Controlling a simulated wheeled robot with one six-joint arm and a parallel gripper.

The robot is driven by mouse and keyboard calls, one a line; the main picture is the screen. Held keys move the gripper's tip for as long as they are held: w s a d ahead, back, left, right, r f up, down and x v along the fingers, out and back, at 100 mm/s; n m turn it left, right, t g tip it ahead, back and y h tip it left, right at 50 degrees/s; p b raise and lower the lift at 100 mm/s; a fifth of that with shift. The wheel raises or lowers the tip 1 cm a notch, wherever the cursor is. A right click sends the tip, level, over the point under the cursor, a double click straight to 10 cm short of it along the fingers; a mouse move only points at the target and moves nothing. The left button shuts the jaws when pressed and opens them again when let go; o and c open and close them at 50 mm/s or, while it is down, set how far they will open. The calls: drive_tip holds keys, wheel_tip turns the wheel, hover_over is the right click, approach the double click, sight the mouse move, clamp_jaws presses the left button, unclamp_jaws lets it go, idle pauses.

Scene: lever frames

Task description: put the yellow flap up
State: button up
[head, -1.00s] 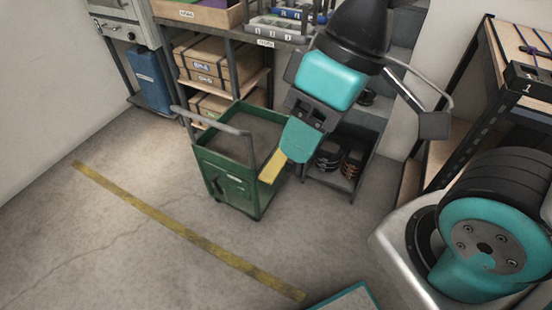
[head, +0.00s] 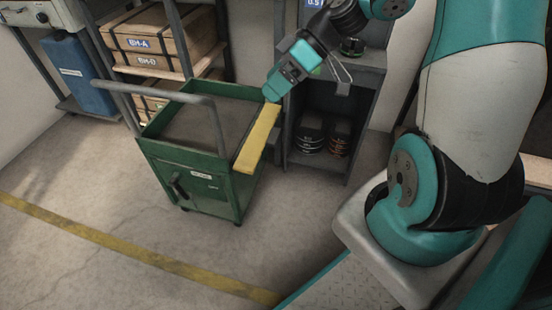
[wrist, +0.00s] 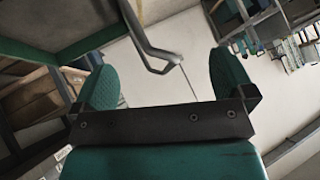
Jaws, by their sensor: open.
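The yellow flap (head: 258,138) is a long narrow panel along the right side of the green cart (head: 190,180). In the head view it lies close to the cart's top rim and looks roughly level with it; its exact tilt is hard to tell. My gripper (head: 271,93) is at the flap's far end, and I cannot tell whether it touches. In the wrist view my gripper (wrist: 165,85) has its two teal fingers wide apart with nothing between them. The flap does not show in the wrist view. The cart's grey handle (wrist: 148,45) shows beyond the fingers.
The cart's handle (head: 155,90) rises at its left. A dark shelf unit (head: 330,120) with black and orange-brown discs stands close behind the flap. Boxes (head: 165,40) sit on a rack behind. Floor in front of the cart is clear, with a yellow line (head: 130,248).

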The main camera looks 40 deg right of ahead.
drive_tip(key=w+d+f+t+b, duration=0.1)
drive_tip(key=d+f+t+b, duration=0.2)
drive_tip(key=d+f+b, duration=0.55)
drive_tip(key=m+t+b, duration=0.1)
drive_tip(key=t+b, duration=0.3)
drive_tip(key=t, duration=0.1)
approach(276, 136)
drive_tip(key=b+x, duration=0.5)
drive_tip(key=x, duration=0.3)
drive_tip(key=shift+f+b, duration=0.1)
drive_tip(key=shift+b, duration=0.3)
drive_tip(key=shift+w+a+f+h, duration=0.15)
drive_tip(key=shift+w+a+h, duration=0.15)
drive_tip(key=shift+w+a, duration=0.25)
drive_tip(key=shift+d, duration=0.1)
drive_tip(key=shift+c, duration=0.5)
